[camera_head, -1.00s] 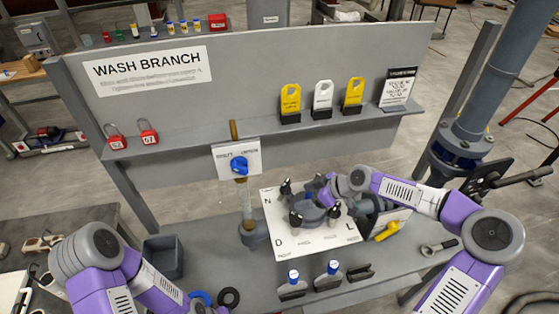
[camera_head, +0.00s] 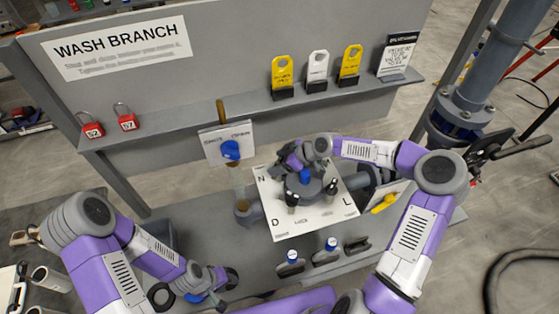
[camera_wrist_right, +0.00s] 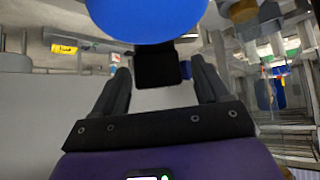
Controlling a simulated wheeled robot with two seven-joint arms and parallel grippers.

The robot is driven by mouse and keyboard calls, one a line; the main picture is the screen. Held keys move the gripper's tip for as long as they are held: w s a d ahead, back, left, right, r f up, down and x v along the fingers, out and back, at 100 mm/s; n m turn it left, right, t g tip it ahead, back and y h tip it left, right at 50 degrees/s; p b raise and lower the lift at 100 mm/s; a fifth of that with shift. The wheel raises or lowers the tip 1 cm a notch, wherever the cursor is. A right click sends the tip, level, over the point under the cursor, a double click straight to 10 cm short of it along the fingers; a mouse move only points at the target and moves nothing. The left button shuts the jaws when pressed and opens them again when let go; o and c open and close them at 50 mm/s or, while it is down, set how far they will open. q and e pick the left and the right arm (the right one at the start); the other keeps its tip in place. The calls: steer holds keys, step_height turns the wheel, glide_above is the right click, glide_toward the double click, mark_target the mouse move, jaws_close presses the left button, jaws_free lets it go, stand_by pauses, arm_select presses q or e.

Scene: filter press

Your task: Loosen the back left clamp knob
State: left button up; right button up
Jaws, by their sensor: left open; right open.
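The round grey filter housing (camera_head: 303,190) sits on the white lettered board, with a blue knob (camera_head: 305,176) on top. Black clamp knobs stand around its rim; the front left one (camera_head: 292,199) and a right one (camera_head: 330,185) show clearly. My right gripper (camera_head: 283,167) is open at the housing's back left and covers the back left knob in the head view. In the right wrist view a black block, likely a clamp knob (camera_wrist_right: 157,66), shows between the spread fingers, below a large blue dome (camera_wrist_right: 155,15). Contact cannot be told. My left gripper (camera_head: 215,284) is open at the bench front.
A yellow-handled item (camera_head: 384,203) lies to the right. Blue-topped parts (camera_head: 331,244) stand in front of the board.

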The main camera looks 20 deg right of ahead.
arm_select(q)
steer(key=shift+w, duration=0.1)
arm_select(e)
steer(key=c, duration=0.9)
arm_select(q)
steer(key=shift+f+b, duration=0.65)
steer(key=shift+f, duration=0.05)
arm_select(e)
steer(key=shift+f+m+t, duration=0.15)
steer(key=shift+m+t, duration=0.15)
steer(key=shift+c, duration=0.3)
arm_select(q)
steer(key=shift+f+b, duration=0.4)
arm_select(e)
steer(key=shift+m+h, duration=0.4)
steer(key=shift+m, duration=0.1)
steer(key=shift+w, duration=0.1)
steer(key=o, duration=1)
steer(key=shift+c, duration=0.2)
arm_select(q)
steer(key=shift+r, duration=0.3)
arm_select(e)
steer(key=v, duration=0.7)
steer(key=shift+s+d+r, duration=0.2)
steer(key=shift+s+r, duration=0.05)
steer(key=shift+s, duration=0.05)
